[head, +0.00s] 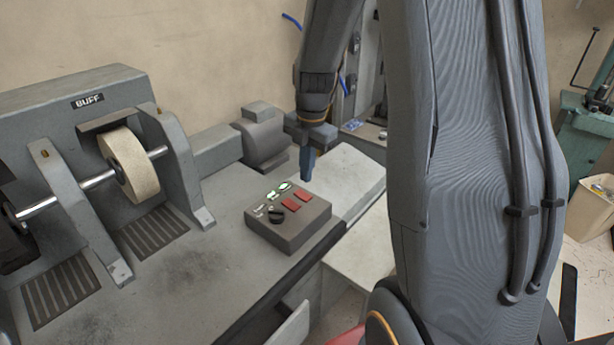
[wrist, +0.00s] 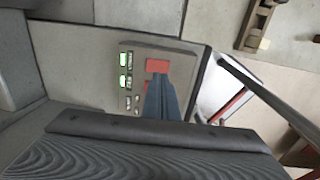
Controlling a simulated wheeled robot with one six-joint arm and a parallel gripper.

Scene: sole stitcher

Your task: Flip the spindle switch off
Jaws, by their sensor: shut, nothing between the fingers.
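A grey control box (head: 290,231) sits near the front edge of the machine bench in the head view. On its top are two red switches (head: 296,200), a black knob (head: 276,215) and small green-lit labels (head: 278,190). I cannot tell which red switch is the spindle's. My gripper (head: 308,178) is shut and empty, pointing down just behind the box. In the wrist view the shut fingers (wrist: 162,90) reach over the box face (wrist: 190,62). One red switch (wrist: 157,66) shows beyond their tips; the other is partly hidden behind them. I cannot tell whether they touch.
A buffing wheel (head: 128,165) on a shaft stands at the left, under a housing marked BUFF. A grey motor housing (head: 262,138) stands behind the control box. Bare bench lies left of the box. A cream bin (head: 592,208) stands at the far right.

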